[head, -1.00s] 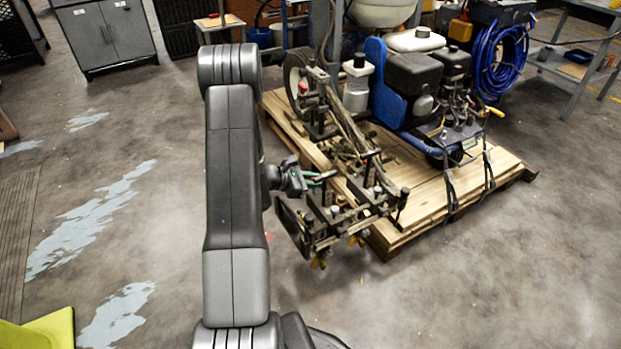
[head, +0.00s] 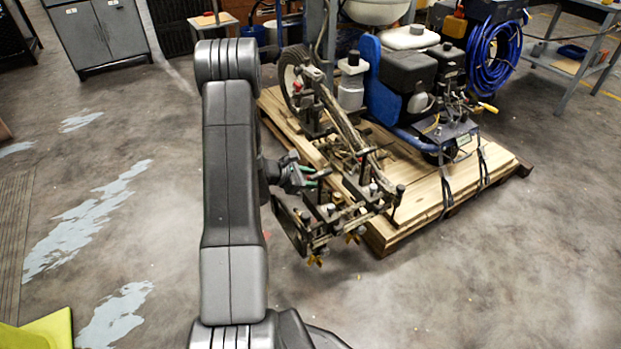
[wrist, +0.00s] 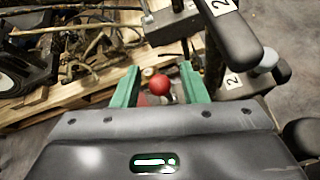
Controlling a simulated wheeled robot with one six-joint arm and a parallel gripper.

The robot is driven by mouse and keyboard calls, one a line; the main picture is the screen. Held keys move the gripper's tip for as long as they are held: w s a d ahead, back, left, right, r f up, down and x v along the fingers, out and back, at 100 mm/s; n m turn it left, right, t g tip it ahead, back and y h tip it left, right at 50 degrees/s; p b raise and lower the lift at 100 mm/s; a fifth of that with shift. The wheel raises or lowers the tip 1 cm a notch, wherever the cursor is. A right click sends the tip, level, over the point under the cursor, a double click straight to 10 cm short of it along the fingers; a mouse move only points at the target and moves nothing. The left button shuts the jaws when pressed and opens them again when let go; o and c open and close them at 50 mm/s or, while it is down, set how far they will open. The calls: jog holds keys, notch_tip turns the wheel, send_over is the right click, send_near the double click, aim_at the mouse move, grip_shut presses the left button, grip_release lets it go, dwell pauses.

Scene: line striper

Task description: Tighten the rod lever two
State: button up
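My gripper (head: 311,177) is beside the near end of the line striper's frame (head: 335,212). In the wrist view, its two green fingers (wrist: 160,86) stand apart. A red ball-shaped knob (wrist: 159,84) shows in the gap between them; whether they touch it cannot be told. A black lever handle (wrist: 229,36) and a second dark part (wrist: 250,83), each near a white label reading "2", are to the right of the fingers. I cannot tell which of these belongs to rod lever two. The levers are too small to tell apart in the head view.
The striper stands strapped on a wooden pallet (head: 415,210), with a blue hose coil (head: 495,57) at its back right. A grey cabinet (head: 98,38) is at the far left. Open floor lies left and front right.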

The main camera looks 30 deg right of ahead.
jog(key=p+v, duration=0.3)
jog(key=v, duration=1)
jog(key=shift+a+r, duration=0.15)
jog(key=shift+a, duration=0.25)
